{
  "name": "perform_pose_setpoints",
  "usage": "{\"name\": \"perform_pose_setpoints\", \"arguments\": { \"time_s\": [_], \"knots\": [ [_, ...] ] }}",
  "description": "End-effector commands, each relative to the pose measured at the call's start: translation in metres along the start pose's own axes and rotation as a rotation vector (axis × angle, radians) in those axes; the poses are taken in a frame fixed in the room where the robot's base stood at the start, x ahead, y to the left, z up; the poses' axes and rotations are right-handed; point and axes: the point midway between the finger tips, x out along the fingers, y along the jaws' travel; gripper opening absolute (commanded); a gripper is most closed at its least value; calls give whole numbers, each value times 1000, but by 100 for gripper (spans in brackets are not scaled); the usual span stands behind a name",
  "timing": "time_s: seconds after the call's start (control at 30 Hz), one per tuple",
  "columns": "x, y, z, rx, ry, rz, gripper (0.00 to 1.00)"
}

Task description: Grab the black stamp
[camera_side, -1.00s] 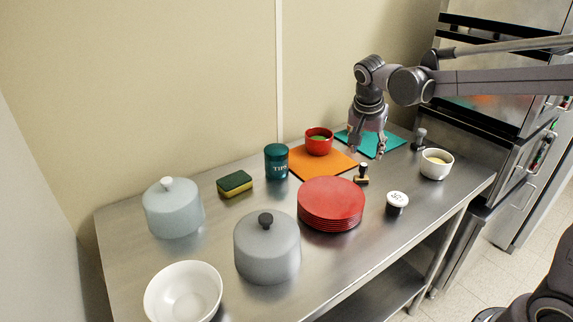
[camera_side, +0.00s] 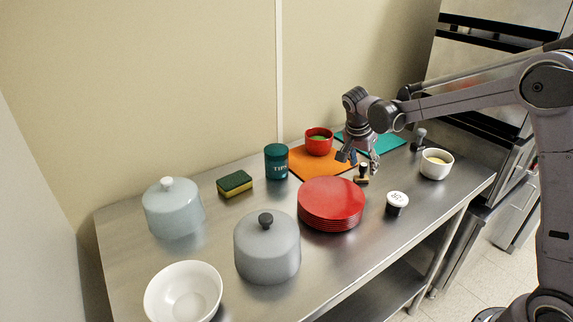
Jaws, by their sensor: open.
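A small stamp (camera_side: 361,179) with a dark handle and a tan part stands behind the right side of the red plates. A second stamp-like thing (camera_side: 419,138), dark grey all over, stands at the back right near the teal mat. I cannot tell for sure which one is the black stamp. My gripper (camera_side: 360,162) is open and empty, pointing down with its fingers spread at the first stamp's top. The fingers partly cover that stamp; I cannot tell whether they touch it.
A stack of red plates (camera_side: 331,203) is close in front. A teal mat (camera_side: 392,146) lies behind. A white-topped jar (camera_side: 397,202) and a white bowl (camera_side: 436,164) stand right, with bare steel between.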

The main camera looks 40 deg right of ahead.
Motion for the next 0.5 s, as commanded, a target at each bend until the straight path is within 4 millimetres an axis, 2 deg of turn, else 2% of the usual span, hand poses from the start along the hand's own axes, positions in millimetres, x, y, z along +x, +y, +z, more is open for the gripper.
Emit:
{"name": "perform_pose_setpoints", "arguments": {
  "time_s": [0.2, 0.5],
  "knots": [
    [28, -3, 0, 0, 0, -1, 50],
    [33, -2, 0, 0, 0, -1, 50]
  ]
}}
